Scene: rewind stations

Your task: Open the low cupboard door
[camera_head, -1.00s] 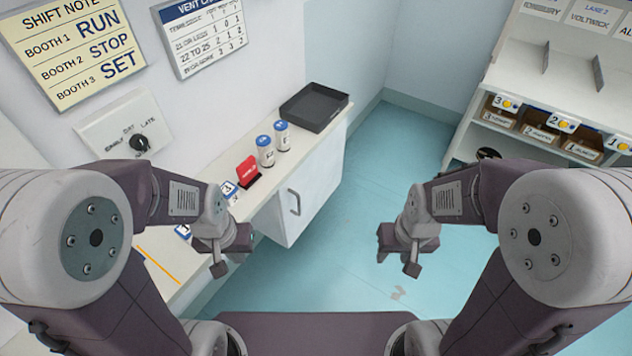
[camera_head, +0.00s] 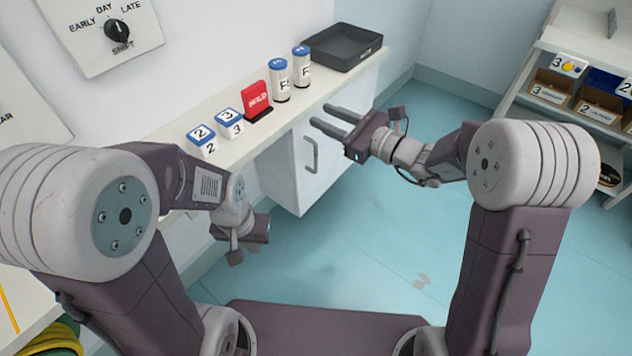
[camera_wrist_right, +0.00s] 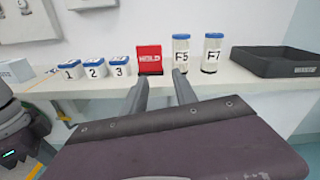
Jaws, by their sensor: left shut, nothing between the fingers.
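The low cupboard's white door (camera_head: 328,171) is under the counter, in the middle of the head view, and looks shut. Its grey upright bar handle (camera_head: 311,155) is on the door's left part. My right gripper (camera_head: 320,115) is open and empty, with its fingers pointing left toward the counter. In the picture its tips are just above the handle, apart from it. In the right wrist view the two fingers (camera_wrist_right: 160,88) stand apart; door and handle are not seen there. My left gripper (camera_head: 236,256) is shut and empty, low at the left, short of the counter.
On the counter (camera_head: 180,133) stand numbered blocks (camera_head: 228,123), a red card holder (camera_head: 256,101), two labelled jars (camera_head: 279,81) and a dark tray (camera_head: 342,46). A shelf unit (camera_head: 520,85) with bins is at the right. The blue floor (camera_head: 400,245) between is clear.

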